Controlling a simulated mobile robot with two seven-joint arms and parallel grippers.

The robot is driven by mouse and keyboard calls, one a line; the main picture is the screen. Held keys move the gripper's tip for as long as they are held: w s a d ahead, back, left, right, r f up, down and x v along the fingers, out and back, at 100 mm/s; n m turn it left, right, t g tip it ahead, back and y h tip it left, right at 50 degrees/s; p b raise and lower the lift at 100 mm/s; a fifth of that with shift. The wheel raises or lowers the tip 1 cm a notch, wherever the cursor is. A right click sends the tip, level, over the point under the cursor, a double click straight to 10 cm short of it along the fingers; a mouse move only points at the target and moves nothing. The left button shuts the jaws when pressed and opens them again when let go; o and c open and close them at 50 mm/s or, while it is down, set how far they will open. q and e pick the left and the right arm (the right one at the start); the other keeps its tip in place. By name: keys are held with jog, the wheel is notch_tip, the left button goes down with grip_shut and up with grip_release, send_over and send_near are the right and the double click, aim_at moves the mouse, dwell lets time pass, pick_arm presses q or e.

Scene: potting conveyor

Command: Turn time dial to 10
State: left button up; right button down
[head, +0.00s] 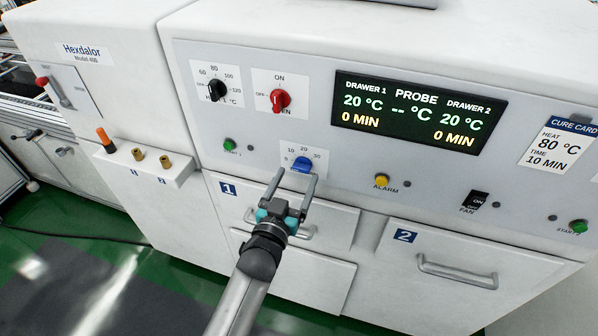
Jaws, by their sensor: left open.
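The time dial (302,165) is a blue knob on a small white plate marked 10, 20 and 30, with a further mark at its left. Where its pointer stands is too small to tell. My left gripper (293,178) is open, its two fingers reaching up from below toward the dial, one on each side of its lower part. I cannot tell whether the fingers touch the knob. The display (418,112) reads 0 MIN and 20 °C for both drawers. My right gripper is not in view.
A black heat knob (217,90) and a red knob (279,100) sit above. A green button (229,145) is left of the dial, a yellow alarm button (382,181) right. Drawer handles (457,272) stick out below. A cure card (559,145) says 80 °C, 10 MIN.

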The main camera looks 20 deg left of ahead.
aim_at(302, 167)
pick_arm(q)
jog(key=shift+w, duration=1.4)
jog(key=shift+c, duration=0.4)
grip_shut()
jog(key=m, duration=0.4)
jog(key=shift+d, duration=0.1)
jog(key=m, duration=0.4)
jog(key=shift+m+b, duration=0.3)
